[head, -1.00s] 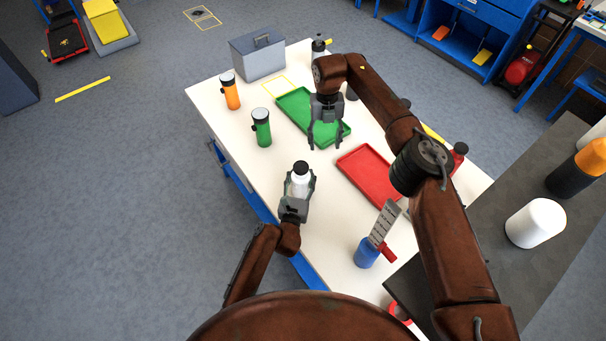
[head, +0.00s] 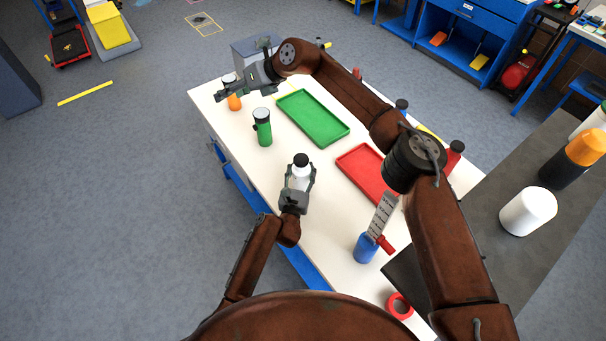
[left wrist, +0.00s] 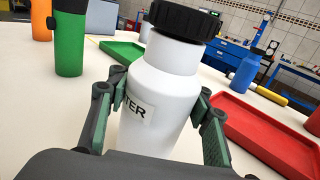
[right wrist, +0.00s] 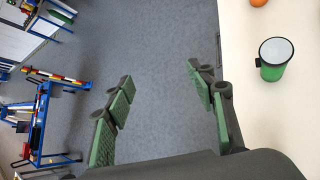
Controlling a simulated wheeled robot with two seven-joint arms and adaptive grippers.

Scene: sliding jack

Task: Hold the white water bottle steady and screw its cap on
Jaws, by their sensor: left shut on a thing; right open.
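The white water bottle (head: 300,178) stands upright at the table's near left edge, between the fingers of my left gripper (head: 299,181). My left gripper is shut on its body, as the left wrist view also shows (left wrist: 165,100). The black cap (left wrist: 186,18) sits on top of the bottle's neck and shows in the head view too (head: 301,159). I cannot tell how tight it is. My right gripper (head: 238,72) is open and empty, high near the table's far left corner, well away from the bottle. Its fingers are spread in the right wrist view (right wrist: 160,78).
A green bottle (head: 262,128) and an orange bottle (head: 234,102) stand along the left edge. A green tray (head: 312,120) and a red tray (head: 360,165) lie to the right. A grey box (head: 243,46) is partly hidden behind my right gripper.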

